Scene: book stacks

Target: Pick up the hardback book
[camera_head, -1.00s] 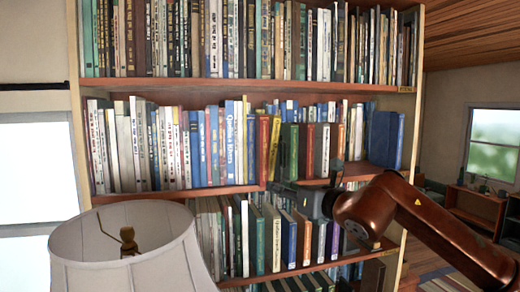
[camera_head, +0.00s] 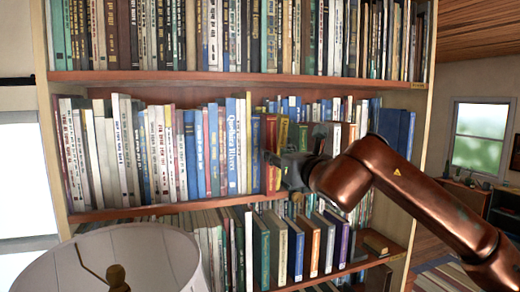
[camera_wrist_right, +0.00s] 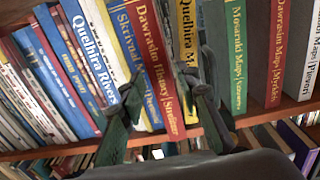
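A red hardback book with gold lettering (camera_head: 271,140) stands upright on the middle shelf, beside blue and yellow books. It also shows in the right wrist view (camera_wrist_right: 152,60), where its lower end juts out past its neighbours. My right gripper (camera_head: 274,172) is at the lower part of this book's spine. I cannot see a firm grip on any book. My left gripper is not in view.
The bookcase shelf (camera_head: 160,211) is packed with upright books on both sides of the gripper. A full shelf is above and another below. A pale lampshade (camera_head: 150,255) stands in front at the lower left. Open room lies to the right.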

